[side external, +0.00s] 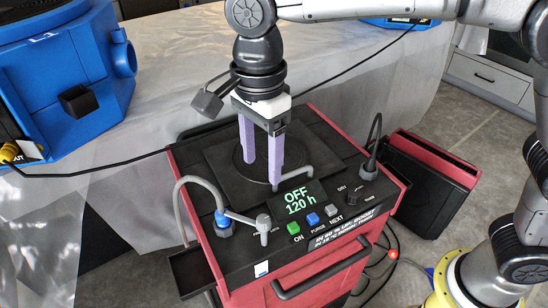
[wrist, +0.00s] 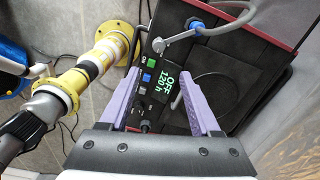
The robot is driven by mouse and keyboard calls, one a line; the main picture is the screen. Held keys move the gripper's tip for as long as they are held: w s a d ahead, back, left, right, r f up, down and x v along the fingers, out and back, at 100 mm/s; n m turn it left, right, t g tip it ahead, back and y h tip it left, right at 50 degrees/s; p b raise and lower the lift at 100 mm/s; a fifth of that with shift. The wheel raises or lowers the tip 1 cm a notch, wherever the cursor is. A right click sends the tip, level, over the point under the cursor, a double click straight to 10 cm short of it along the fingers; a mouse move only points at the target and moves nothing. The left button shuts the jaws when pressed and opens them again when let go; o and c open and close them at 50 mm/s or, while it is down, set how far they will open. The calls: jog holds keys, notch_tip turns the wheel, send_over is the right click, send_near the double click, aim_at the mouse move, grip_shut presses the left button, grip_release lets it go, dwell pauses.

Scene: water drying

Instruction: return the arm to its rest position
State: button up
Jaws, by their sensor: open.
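My gripper (side external: 262,182) points straight down over the black top of the red dryer cart (side external: 305,264). Its two purple fingers are apart with nothing between them. In the wrist view my gripper (wrist: 165,102) also shows open and empty, with the dryer's panel beyond the fingers. The dark round plate (side external: 240,160) on the cart's top lies below and behind the fingers. The display (side external: 297,200) reads "OFF 120 h". Whether the fingertips touch the top cannot be told.
A grey hose and valve lever (side external: 250,222) rise at the front left. A blue machine (side external: 60,85) stands at the left, with a black cable running across.

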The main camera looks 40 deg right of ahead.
jog(key=s+d+r+t, duration=0.1)
jog(key=s+d+r, duration=0.15)
jog(key=d, duration=0.45)
jog(key=s+d+r+t, duration=0.1)
jog(key=s+d+r, duration=0.15)
jog(key=d, duration=0.35)
jog(key=s+d+r+t, duration=0.1)
jog(key=s+d+r, duration=0.1)
jog(key=d+r, duration=0.35)
jog(key=s+d+f+n+t, duration=0.1)
jog(key=s+d+f+n, duration=0.3)
jog(key=n, duration=0.4)
jog(key=s+d+f+n+t, duration=0.1)
jog(key=s+d+f+n, duration=0.3)
jog(key=s+f+n, duration=0.3)
jog(key=shift+d+f+n+t, duration=0.3)
jog(key=shift+f+n, duration=0.45)
jog(key=shift+n, duration=0.15)
